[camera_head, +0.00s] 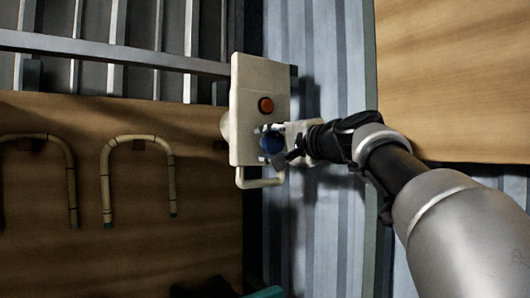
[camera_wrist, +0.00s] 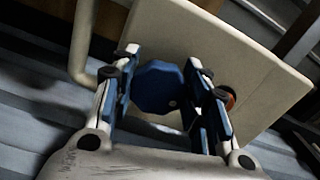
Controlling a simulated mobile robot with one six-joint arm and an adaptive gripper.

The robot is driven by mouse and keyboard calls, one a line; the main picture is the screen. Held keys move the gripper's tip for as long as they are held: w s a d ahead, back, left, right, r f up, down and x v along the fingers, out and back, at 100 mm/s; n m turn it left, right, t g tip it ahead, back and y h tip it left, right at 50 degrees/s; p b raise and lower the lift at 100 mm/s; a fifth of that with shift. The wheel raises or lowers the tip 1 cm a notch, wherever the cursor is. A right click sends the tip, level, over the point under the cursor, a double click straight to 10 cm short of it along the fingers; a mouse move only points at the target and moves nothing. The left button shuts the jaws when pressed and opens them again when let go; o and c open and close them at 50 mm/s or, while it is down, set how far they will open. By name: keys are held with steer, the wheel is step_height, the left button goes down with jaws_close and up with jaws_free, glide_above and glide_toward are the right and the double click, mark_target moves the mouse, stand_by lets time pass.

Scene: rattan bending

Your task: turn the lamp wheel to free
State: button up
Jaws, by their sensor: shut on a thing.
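The lamp wheel is a blue, many-sided knob (camera_head: 271,142) on the face of a cream box (camera_head: 247,82). In the wrist view the blue wheel (camera_wrist: 159,88) sits between the two fingers of my gripper (camera_wrist: 161,100). My gripper (camera_head: 280,144) reaches in from the right in the head view and is shut on the wheel. The fingers partly cover the wheel's sides. I cannot read any setting mark on the box.
An orange-red button (camera_head: 265,105) sits just above the wheel on the same box. A cream tube handle (camera_head: 262,182) juts out below it. Bent rattan canes (camera_head: 139,140) hang on a wooden board at left. A wooden panel (camera_head: 460,75) fills the upper right.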

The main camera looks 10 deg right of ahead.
steer(key=shift+f+n+b, duration=0.2)
steer(key=shift+n+b, duration=0.3)
steer(key=shift+n, duration=0.6)
steer(key=o, duration=1.1)
steer(key=shift+s+r, duration=0.1)
steer(key=v, duration=1.2)
steer(key=shift+d, duration=0.1)
